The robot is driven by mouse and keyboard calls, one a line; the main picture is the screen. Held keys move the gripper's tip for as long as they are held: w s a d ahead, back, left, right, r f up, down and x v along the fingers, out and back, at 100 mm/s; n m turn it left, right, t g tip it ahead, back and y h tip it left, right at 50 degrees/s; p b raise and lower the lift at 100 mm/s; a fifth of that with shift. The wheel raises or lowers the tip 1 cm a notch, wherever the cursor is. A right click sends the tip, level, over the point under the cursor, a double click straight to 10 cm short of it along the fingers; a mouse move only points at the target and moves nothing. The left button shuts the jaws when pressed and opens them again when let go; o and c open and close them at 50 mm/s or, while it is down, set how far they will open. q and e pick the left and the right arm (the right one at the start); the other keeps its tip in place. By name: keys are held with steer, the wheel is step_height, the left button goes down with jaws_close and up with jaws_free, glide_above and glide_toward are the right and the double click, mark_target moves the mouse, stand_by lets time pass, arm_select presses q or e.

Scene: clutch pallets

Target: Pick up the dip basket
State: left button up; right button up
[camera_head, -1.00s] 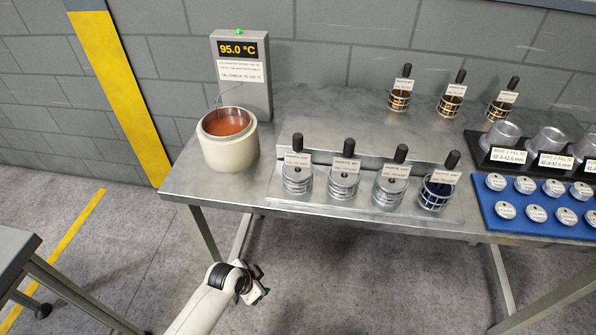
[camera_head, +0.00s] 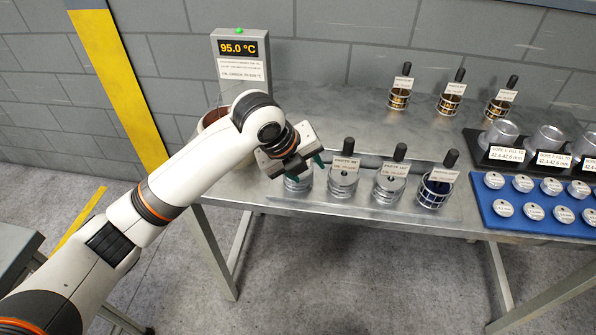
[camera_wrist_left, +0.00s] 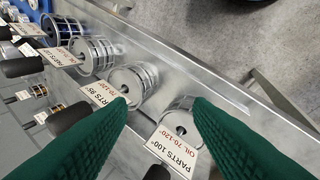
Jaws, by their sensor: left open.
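Several dip baskets with black upright handles and white labels stand in a front row on the steel bench. The leftmost (camera_head: 298,186) is silver and partly hidden by my left gripper (camera_head: 296,168); it also shows in the left wrist view (camera_wrist_left: 181,116), labelled "PARTS 100°". Two more silver baskets (camera_head: 343,184) (camera_head: 389,187) and a dark blue one in a wire cage (camera_head: 434,192) stand to its right. My left gripper is open with green fingers, above the leftmost basket. In the left wrist view its fingertips (camera_wrist_left: 160,104) are apart, with nothing held.
An oil pot (camera_head: 208,122) and the 95.0 °C display (camera_head: 238,47) are behind my left arm. Smaller baskets (camera_head: 399,99) stand at the back. A blue tray (camera_head: 490,210) of discs and black stands (camera_head: 489,150) with silver cylinders are at the right.

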arm_select(q)
step_height(320, 180, up, 12)
steer(key=w+a+m+y, duration=0.3)
steer(key=m, duration=0.5)
steer(key=shift+m, duration=0.3)
steer(key=x, duration=0.4)
steer(key=p+x, duration=0.1)
steer(key=x, duration=0.3)
steer(key=w+p+x, duration=0.1)
steer(key=x, duration=0.3)
steer(key=shift+d+r, duration=0.1)
steer(key=shift+c, duration=0.5)
jaws_close()
steer(key=shift+r+t, duration=0.1)
steer(key=shift+t, duration=0.2)
